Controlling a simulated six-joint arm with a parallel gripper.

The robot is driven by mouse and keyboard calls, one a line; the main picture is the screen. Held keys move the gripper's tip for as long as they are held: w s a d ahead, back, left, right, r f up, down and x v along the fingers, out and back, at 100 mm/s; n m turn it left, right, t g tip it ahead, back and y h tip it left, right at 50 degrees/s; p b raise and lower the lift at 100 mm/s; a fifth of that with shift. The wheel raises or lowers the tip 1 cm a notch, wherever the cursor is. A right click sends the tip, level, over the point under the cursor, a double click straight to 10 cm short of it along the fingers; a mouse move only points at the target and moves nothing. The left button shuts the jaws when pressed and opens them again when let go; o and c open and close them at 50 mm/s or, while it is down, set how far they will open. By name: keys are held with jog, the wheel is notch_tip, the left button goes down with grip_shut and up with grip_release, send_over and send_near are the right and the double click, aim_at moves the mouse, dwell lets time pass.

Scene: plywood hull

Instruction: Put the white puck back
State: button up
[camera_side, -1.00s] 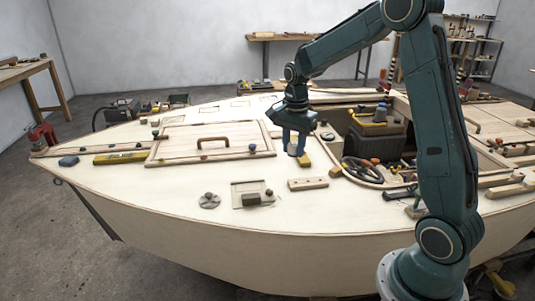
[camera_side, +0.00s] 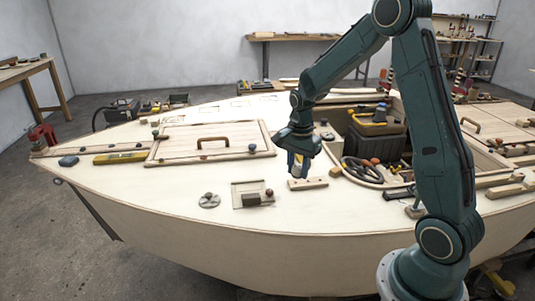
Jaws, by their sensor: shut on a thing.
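My gripper (camera_side: 298,172) points down over the pale deck, just behind the small wooden bar with holes. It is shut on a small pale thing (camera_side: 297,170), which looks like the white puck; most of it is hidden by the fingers. Whether it touches the deck or the bar, I cannot tell. The wooden bar (camera_side: 308,184) lies flat on the deck at the gripper's front.
A grey round fitting (camera_side: 209,201) and a plate with a dark block (camera_side: 252,199) lie to the left. The hatch with a handle (camera_side: 210,141) is behind them. A steering wheel (camera_side: 362,171) and black toolbox (camera_side: 376,135) stand right. The front deck is clear.

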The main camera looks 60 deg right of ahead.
send_over(295, 210)
notch_tip(295, 210, down, 9)
jog(key=shift+a+f, duration=0.1)
jog(key=shift+f, duration=0.05)
jog(key=shift+f, duration=1.9)
jog(key=shift+f, duration=0.15)
jog(key=o, duration=1)
notch_tip(295, 210, up, 12)
jog(key=shift+r, duration=0.15)
